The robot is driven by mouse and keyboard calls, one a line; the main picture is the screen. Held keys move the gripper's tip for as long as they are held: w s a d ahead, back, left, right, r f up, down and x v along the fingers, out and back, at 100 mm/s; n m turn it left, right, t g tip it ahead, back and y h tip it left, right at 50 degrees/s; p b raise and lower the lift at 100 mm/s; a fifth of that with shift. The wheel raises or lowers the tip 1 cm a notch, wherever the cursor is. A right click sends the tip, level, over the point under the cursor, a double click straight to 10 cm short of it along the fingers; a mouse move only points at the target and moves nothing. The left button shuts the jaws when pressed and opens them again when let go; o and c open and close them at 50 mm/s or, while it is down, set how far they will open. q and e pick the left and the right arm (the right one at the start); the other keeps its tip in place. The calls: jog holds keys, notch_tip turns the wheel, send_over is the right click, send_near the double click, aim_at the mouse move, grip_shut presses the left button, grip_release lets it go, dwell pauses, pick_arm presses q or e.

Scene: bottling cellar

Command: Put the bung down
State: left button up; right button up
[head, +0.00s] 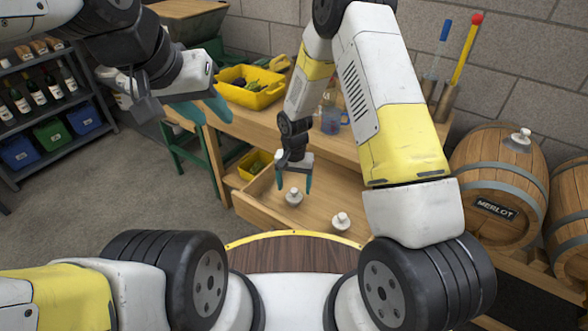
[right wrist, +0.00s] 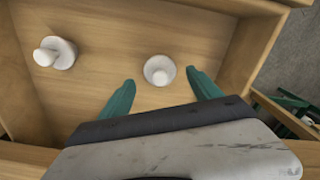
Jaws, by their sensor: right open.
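A white bung (head: 294,197) stands on the floor of the open wooden drawer (head: 262,212). My right gripper (head: 294,187) is open just above it, with one teal finger to each side. In the right wrist view, this bung (right wrist: 159,71) sits between and slightly beyond the open fingertips, with a gap on both sides.
The workbench (head: 245,122) above the drawer carries a yellow bin (head: 250,95) and a blue-handled jug (head: 331,121). A barrel marked MERLOT (head: 490,185) with a white bung (head: 521,137) on top stands right. A bottle shelf (head: 45,110) stands left. Bare drawer floor surrounds the bungs.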

notch_tip(320, 180, up, 9)
notch_tip(320, 180, up, 19)
jog(key=t+y, duration=0.1)
jog(key=t, duration=0.1)
send_over(294, 190)
jog(key=s+d, duration=0.5)
jog(key=d, duration=0.3)
jog(key=s+d+r+n+t, duration=0.1)
jog(key=s+d+r+t, duration=0.1)
jog(key=s+r, duration=0.4)
jog(key=s+d+r+n+t+y, duration=0.1)
jog(key=s+d+r, duration=0.3)
jog(key=s, duration=0.6)
notch_tip(294, 190, up, 2)
jog(key=shift+s+n+t, duration=0.2)
jog(key=shift+n+t, duration=0.2)
jog(key=shift+t, duration=0.2)
jog(key=shift+d, duration=0.1)
